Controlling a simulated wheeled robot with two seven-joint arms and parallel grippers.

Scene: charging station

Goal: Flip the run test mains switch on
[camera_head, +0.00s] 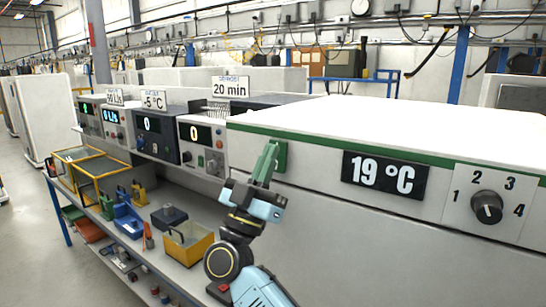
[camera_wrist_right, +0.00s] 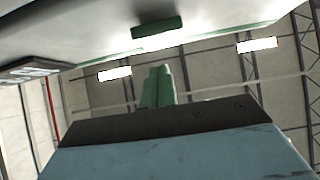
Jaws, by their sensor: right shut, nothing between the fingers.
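A dark green switch-like block (camera_head: 282,156) sits on the white front of the nearest large machine, just under its green stripe. My right gripper's green fingers partly cover it in the head view. It also shows in the right wrist view (camera_wrist_right: 158,27), ahead of the fingertips with a visible gap in that picture. I cannot read a label on it or tell its on/off position. My right gripper (camera_head: 269,150) is shut and empty, its fingers pointing up close to the panel; they also show in the wrist view (camera_wrist_right: 160,72). My left gripper is not in view.
Right of the block are a "19 °C" display (camera_head: 385,175) and a dark rotary knob (camera_head: 487,207) marked 1 to 4. Smaller control units (camera_head: 203,150) stand to the left. A shelf below holds a yellow bin (camera_head: 188,245), a blue bin (camera_head: 128,222) and tools.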

